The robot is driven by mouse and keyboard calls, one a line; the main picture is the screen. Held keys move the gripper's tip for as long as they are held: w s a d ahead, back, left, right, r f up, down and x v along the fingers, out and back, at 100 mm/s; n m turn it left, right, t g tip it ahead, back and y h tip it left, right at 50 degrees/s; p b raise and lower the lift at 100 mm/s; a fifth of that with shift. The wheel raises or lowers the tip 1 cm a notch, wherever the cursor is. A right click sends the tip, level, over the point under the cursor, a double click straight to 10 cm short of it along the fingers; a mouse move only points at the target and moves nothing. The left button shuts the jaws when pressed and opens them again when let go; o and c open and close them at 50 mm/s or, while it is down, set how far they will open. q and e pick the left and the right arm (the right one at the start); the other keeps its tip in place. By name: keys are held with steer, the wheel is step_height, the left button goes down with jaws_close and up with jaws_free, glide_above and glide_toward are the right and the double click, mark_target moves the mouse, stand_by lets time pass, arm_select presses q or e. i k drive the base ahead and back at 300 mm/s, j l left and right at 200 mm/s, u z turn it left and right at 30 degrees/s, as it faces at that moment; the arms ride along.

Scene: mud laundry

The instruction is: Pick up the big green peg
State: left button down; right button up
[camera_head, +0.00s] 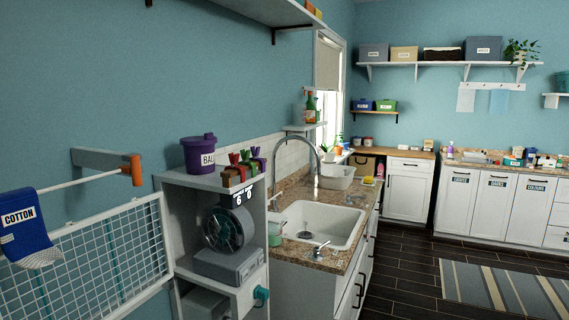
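Several coloured pegs, red, green and purple among them, stand close together in a brown holder (232,179) on top of the grey shelf unit left of the sink. A green peg (246,157) shows among them, partly overlapped by its neighbours. The pegs are small in the view, so I cannot tell their sizes apart for sure. Neither of my grippers is in view.
A purple lidded tub (198,154) stands left of the pegs on the shelf unit (174,179). A wire rack (100,262) with a rail and a blue cotton bag (26,227) is at the left. A sink (322,222) and tall tap (296,160) are at the right. The dark floor (400,285) has clear room.

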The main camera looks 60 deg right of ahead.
mark_target(244, 155)
steer(key=z, duration=1.5)
